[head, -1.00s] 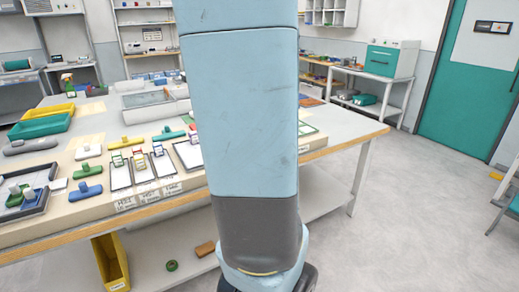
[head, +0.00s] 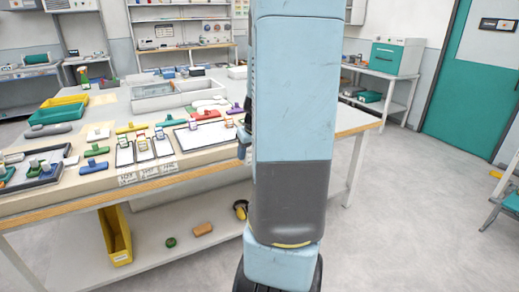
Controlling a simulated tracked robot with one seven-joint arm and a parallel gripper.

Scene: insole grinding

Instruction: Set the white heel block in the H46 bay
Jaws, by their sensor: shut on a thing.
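White-faced bays with small coloured clips stand along the table's front edge: a left bay (head: 124,154), a middle bay (head: 144,150) and a right bay (head: 163,147). Their front labels begin with H, but I cannot read surely which is H46. A white block (head: 98,134) lies on the table behind the green-handled tool; I cannot tell whether it is the heel block. My gripper is not clearly visible; my large pale blue arm link fills the middle right and hides what is behind it. A dark part of mine juts out at its left edge.
A wide white board (head: 205,135) lies right of the bays. A green-handled tool (head: 95,151) and a dark tray (head: 45,166) are to the left. Yellow (head: 64,101) and green (head: 58,113) bins stand behind. A yellow bin (head: 116,236) is below the table.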

